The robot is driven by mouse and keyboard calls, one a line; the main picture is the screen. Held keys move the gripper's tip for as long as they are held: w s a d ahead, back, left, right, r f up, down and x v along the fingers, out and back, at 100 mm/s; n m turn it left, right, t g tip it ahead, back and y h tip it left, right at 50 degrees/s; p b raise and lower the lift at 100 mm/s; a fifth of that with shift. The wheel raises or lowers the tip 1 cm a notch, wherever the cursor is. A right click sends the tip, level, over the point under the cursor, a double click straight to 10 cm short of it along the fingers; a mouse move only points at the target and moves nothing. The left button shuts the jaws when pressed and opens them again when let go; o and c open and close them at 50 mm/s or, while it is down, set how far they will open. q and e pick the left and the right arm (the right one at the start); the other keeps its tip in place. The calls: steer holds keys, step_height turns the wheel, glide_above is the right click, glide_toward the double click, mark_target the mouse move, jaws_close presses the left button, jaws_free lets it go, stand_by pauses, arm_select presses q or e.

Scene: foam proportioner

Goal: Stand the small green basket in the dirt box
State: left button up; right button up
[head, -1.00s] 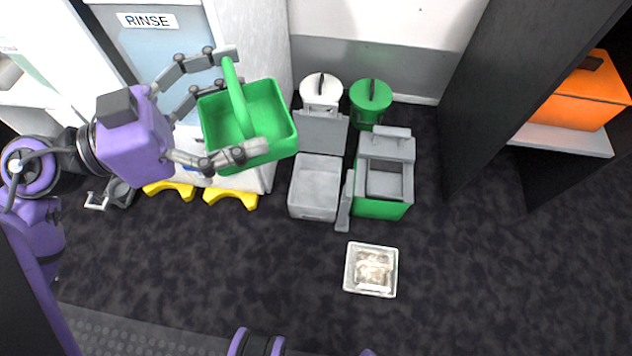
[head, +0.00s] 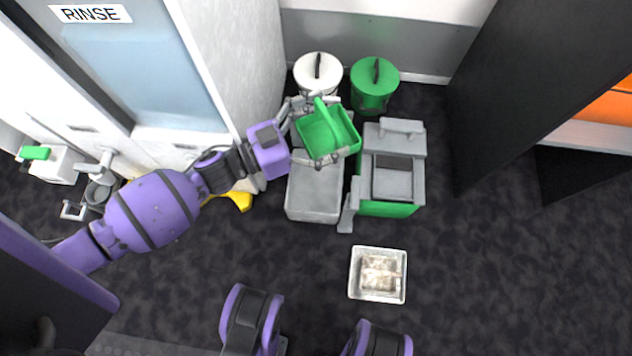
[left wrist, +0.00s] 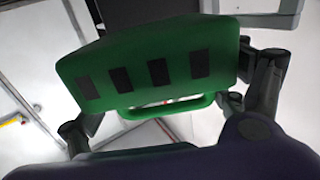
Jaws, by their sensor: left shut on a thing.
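The small green basket (head: 342,143) is held off the floor by my left gripper (head: 318,130), whose fingers are shut on it from two sides. Its handle arches over the top. In the left wrist view the basket (left wrist: 150,65) fills the upper middle, with dark rectangles on its wall. In the head view it overlaps the upper part of a grey box (head: 314,190); its height above that box is unclear. A pale square tray with tan contents (head: 378,275) lies on the floor. I cannot tell for sure which container is the dirt box. My right gripper is out of view.
A green box with a grey top (head: 392,165) stands right of the grey box. A cabinet marked RINSE (head: 140,70) is left, a dark shelf right. Floor lower right is clear.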

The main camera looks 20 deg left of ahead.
arm_select(q)
step_height(320, 180, down, 24)
steer(key=a+n+t+y+b, duration=0.2)
steer(key=t+y+b, duration=0.1)
steer(key=b, duration=0.3)
steer(key=shift+s+a+r+n+y, duration=0.15)
steer(key=shift+s+n+y, duration=0.15)
steer(key=shift+s+y, duration=0.15)
steer(key=shift+f+b, duration=0.4)
steer(key=o, duration=1.2)
steer(key=shift+c, duration=0.2)
steer(key=shift+r, duration=0.1)
